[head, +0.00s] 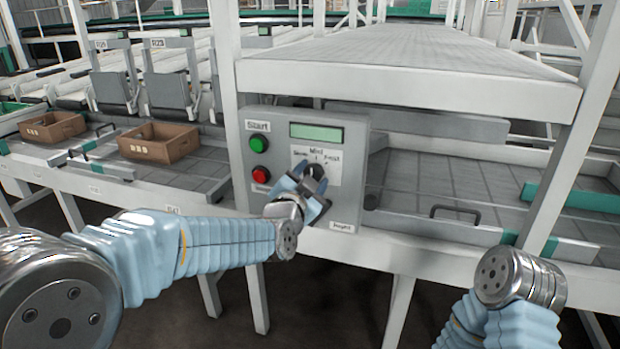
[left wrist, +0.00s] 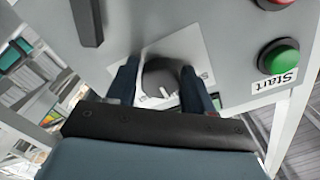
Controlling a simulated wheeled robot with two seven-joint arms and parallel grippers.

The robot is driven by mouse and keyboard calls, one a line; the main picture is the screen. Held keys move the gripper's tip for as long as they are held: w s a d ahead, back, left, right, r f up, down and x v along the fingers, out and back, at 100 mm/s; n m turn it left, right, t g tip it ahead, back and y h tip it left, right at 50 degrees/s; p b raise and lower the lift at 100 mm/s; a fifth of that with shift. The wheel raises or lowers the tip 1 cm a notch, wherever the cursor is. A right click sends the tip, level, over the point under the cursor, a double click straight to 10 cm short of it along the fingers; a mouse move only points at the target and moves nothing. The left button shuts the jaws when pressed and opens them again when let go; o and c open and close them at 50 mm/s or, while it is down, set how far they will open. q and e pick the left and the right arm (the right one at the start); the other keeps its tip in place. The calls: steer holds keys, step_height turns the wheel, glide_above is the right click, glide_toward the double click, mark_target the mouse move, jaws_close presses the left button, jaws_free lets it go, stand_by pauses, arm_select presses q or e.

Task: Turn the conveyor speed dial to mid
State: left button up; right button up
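The speed dial (head: 315,171) is a dark round knob on the grey control box (head: 348,216), below a label reading Mid, with Slow to its left and a partly hidden word to its right. My left gripper (head: 309,186) is at the dial. In the left wrist view, the fingers of the left gripper (left wrist: 159,72) stand apart on either side of the dial (left wrist: 158,76). Whether they touch it is unclear.
A green start button (head: 259,143) and a red button (head: 261,175) sit left of the dial. A green display (head: 316,132) is above it. A white frame post (head: 232,90) rises beside the box. Brown crates (head: 158,142) stand on the left shelf.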

arm_select(q)
steer(key=shift+o, duration=1.2)
steer(key=shift+s, duration=0.1)
steer(key=v, duration=1.3)
steer(key=shift+s, duration=0.25)
steer(key=shift+a, duration=0.15)
